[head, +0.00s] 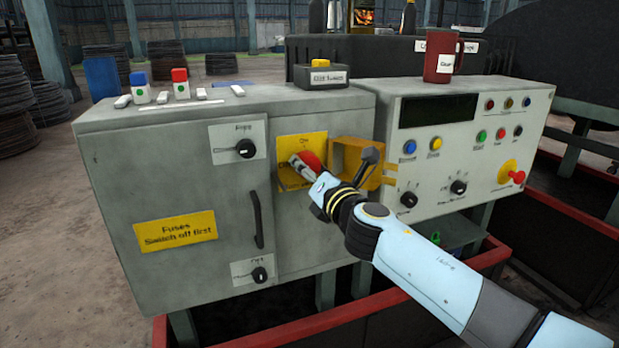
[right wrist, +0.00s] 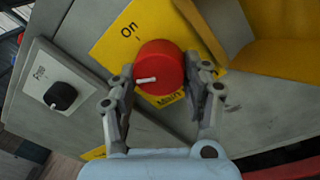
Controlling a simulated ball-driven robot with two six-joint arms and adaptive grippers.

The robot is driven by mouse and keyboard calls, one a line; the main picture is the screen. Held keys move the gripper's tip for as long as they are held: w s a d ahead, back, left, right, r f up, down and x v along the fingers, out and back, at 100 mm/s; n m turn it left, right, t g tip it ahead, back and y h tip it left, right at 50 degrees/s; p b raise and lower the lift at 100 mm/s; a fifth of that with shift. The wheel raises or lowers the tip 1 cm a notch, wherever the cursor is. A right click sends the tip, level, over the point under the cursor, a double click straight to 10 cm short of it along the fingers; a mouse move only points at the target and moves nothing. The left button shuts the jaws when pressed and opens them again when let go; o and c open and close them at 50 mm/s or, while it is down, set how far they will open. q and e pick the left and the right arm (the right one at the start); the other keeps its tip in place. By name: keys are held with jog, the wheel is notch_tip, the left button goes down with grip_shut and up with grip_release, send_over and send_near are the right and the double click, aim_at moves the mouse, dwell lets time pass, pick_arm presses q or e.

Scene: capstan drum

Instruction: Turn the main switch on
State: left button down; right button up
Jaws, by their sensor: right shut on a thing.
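The main switch is a round red knob (head: 311,160) on a yellow plate (head: 288,142) on the front of the grey cabinet. In the right wrist view the red knob (right wrist: 160,66) sits between my fingers, below the word "On" on the plate. Its white mark points left in that view, not straight at "On". My right gripper (head: 303,163) is shut on the knob, one finger on each side; both fingers also show in the right wrist view (right wrist: 160,84). My left gripper is out of the head view.
A yellow box-like cover (head: 348,152) stands out just right of the knob, close to my right gripper. A black handle (head: 256,218) and two black rotary knobs (head: 246,148) are to the left. A control panel (head: 388,113) with buttons and a red mug (head: 443,58) is at right.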

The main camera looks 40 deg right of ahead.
jog(key=shift+a+m+h+b, duration=0.1)
jog(key=shift+m+h+b, duration=0.2)
jog(key=shift+m+b, duration=2.1)
jog(key=shift+a+m+h+b, duration=0.1)
jog(key=shift+m+h+b, duration=0.45)
jog(key=shift+m, duration=3.45)
jog(key=shift+r+y+b, duration=0.1)
jog(key=shift+y+b, duration=0.15)
jog(key=shift+b, duration=0.05)
jog(key=o, duration=1.2)
jog(key=shift+c, duration=0.2)
jog(key=shift+r, duration=0.1)
jog(key=v, duration=1.2)
